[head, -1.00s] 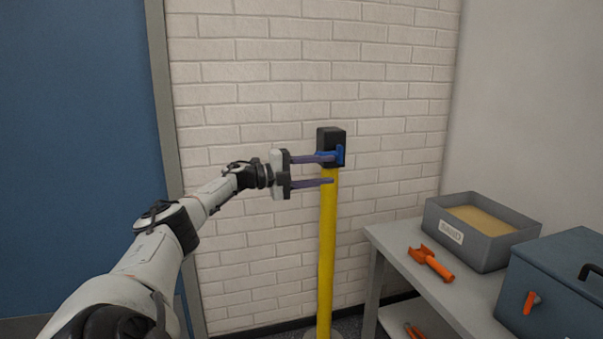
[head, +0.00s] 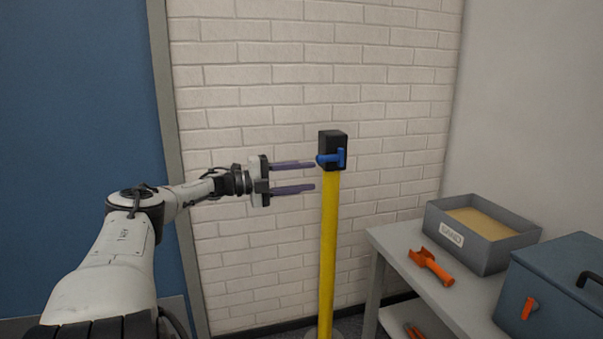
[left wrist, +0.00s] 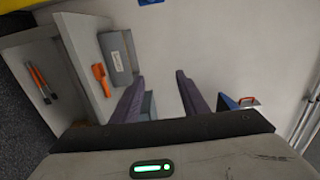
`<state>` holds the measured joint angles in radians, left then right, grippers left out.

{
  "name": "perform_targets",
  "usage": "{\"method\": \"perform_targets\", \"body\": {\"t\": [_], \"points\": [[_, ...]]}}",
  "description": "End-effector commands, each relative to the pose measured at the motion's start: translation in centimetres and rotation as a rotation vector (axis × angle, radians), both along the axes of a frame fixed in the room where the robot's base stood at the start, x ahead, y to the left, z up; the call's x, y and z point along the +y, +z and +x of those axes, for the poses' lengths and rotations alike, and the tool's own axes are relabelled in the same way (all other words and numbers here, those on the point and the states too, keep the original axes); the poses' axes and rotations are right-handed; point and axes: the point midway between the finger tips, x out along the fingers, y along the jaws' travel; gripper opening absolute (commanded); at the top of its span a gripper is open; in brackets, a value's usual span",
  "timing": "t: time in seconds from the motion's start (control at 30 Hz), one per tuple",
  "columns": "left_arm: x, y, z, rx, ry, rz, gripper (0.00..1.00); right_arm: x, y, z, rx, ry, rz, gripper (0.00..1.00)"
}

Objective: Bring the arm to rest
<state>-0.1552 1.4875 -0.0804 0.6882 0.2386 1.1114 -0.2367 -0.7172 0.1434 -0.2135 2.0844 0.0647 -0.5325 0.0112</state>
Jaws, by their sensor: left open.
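My left gripper (head: 315,176) reaches in from the left in the head view. Its two purple fingers are apart, with nothing between them. The fingertips stop just left of a black box (head: 332,148) with a blue lever (head: 331,158) on top of a yellow post (head: 328,250). A small gap seems to lie between the fingers and the lever. In the left wrist view the open fingers (left wrist: 160,80) show empty. My right gripper is not in view.
A grey table (head: 395,245) at the right bears a grey sand bin (head: 490,257), an orange tool (head: 431,266) and a blue-grey case (head: 550,295). A white brick wall (head: 250,90) stands behind the post. A blue door (head: 75,120) is at the left.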

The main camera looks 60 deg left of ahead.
Motion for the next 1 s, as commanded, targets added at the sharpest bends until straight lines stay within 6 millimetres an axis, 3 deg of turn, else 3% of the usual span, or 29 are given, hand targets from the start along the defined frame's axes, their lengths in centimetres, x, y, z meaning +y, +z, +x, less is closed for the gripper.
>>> {"method": "perform_targets", "body": {"t": [0.83, 0.93, 1.0], "points": [[0.1, 0.0, -0.4, 0.0, 0.002, 0.0, 0.4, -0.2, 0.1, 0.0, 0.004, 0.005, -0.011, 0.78], [-0.2, -1.4, -0.3, 0.016, 0.008, -0.025, 0.4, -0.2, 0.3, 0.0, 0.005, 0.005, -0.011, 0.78], [-0.8, -4.0, -0.2, 0.046, 0.02, -0.07, 0.4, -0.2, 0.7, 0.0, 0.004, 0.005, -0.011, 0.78]]}}
